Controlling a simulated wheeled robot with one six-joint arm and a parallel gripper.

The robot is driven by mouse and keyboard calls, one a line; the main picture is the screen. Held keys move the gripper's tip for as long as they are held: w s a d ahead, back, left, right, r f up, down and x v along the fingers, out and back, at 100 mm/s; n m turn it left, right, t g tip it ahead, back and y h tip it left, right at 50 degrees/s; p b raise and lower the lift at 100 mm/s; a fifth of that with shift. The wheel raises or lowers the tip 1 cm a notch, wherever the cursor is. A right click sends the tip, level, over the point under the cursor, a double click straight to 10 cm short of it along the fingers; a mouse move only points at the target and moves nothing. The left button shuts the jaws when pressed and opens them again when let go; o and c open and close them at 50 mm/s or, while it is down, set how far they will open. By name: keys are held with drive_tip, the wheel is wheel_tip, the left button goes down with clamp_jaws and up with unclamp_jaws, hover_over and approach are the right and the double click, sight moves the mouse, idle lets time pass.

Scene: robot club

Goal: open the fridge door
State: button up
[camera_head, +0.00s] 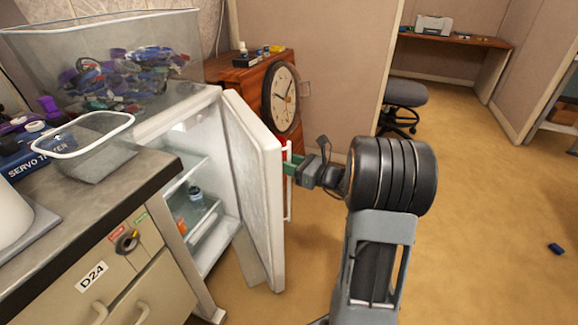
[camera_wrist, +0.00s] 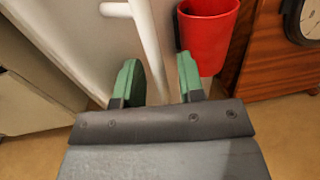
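The white fridge door (camera_head: 262,200) stands well open, and the lit inside with shelves (camera_head: 195,185) shows to its left. A white vertical bar handle (camera_head: 288,190) is on the door's outer face. My gripper (camera_head: 294,160) is at the handle. In the wrist view, the green fingers (camera_wrist: 160,80) stand apart on either side of the handle bar (camera_wrist: 148,40). There is a visible gap between the bar and the right finger. The bar's lower end is hidden behind my gripper body.
A counter (camera_head: 65,215) with bins stands left of the fridge. The carpet to the right is mostly clear.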

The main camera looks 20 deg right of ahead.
drive_tip(key=shift+w+a, duration=0.2)
drive_tip(key=shift+w, duration=0.1)
clamp_jaws()
idle(0.5)
